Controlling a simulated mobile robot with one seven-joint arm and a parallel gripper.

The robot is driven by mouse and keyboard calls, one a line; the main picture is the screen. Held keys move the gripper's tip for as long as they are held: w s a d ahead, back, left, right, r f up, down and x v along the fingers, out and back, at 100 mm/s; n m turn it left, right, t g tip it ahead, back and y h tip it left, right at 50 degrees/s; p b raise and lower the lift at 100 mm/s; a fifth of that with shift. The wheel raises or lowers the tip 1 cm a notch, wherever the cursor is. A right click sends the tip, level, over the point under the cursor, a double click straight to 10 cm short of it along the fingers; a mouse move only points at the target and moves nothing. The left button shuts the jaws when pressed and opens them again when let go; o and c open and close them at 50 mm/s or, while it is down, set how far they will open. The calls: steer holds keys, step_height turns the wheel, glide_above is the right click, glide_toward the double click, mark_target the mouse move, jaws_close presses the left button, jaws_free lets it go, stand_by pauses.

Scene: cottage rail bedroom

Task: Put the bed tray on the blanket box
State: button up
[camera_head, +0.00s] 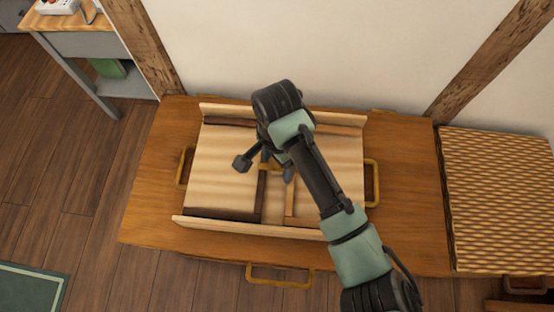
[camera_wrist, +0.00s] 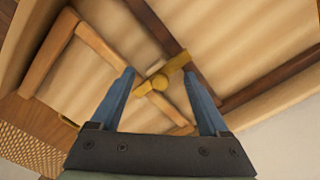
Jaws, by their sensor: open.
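The bed tray (camera_head: 222,160) is pale wood with raised long edges and darker strips crossing its face. In the head view it lies on the broad brown wooden top of what looks like the blanket box (camera_head: 412,170). My gripper (camera_head: 266,168) is over the tray's middle, pointing down. In the wrist view my gripper (camera_wrist: 159,75) is open, its two blue fingers on either side of a brass fitting (camera_wrist: 159,82) where the strips meet. I see a gap between the fingers and the fitting. My arm hides part of the tray's right half.
Brass handles show at the left (camera_head: 183,165), right (camera_head: 372,183) and front (camera_head: 280,275). A woven-topped piece (camera_head: 500,195) stands close on the right. A grey desk (camera_head: 80,45) is at the back left. The wall is behind; floor is clear at the left.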

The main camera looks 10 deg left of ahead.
steer(key=shift+r, duration=0.1)
step_height(320, 180, up, 12)
steer(key=p, duration=0.5)
